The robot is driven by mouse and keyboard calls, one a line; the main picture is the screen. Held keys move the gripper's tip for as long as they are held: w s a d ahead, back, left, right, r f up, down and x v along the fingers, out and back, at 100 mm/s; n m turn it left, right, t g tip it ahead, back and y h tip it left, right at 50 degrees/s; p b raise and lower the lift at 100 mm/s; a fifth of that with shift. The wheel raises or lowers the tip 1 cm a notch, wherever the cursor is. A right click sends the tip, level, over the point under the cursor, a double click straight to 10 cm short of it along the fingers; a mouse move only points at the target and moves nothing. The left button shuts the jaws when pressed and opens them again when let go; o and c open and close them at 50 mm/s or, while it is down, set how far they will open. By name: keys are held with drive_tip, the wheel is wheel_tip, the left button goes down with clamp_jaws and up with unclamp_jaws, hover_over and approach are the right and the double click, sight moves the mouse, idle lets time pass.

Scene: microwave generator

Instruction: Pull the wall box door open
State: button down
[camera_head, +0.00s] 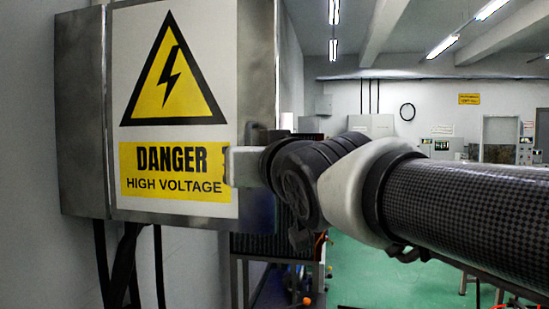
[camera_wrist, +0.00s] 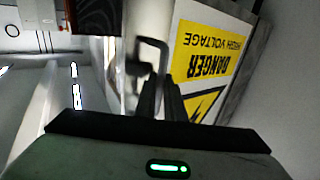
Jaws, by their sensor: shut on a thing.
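The grey metal wall box (camera_head: 82,125) hangs on the wall at left in the head view. Its door (camera_head: 256,60) bears a large yellow and black danger sign. My gripper (camera_head: 246,165) is at the door's right edge, in front of the sign's lower right corner. In the wrist view the door (camera_wrist: 245,65) is upside down at right. A dark bent handle (camera_wrist: 152,42) stands out from the door's edge, and my gripper (camera_wrist: 161,92) is shut on it. The exact contact is dark and hard to make out. I cannot tell if the door stands ajar.
Dark cables (camera_head: 159,265) run down below the box. A dark rack (camera_head: 275,245) stands low behind my arm. The green floor (camera_head: 365,270) at right is partly open, with cabinets and a white wall far back.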

drive_tip(key=shift+s+a+r, duration=0.1)
drive_tip(key=shift+a+r, duration=0.1)
drive_tip(key=shift+a, duration=0.05)
drive_tip(key=c, duration=1.8)
unclamp_jaws()
drive_tip(key=shift+a+f, duration=0.1)
drive_tip(key=shift+a, duration=0.05)
drive_tip(key=shift+c, duration=0.2)
drive_tip(key=shift+d, duration=0.2)
drive_tip(key=v, duration=1.7)
drive_tip(key=shift+s+b, duration=0.15)
drive_tip(key=shift+b, duration=0.2)
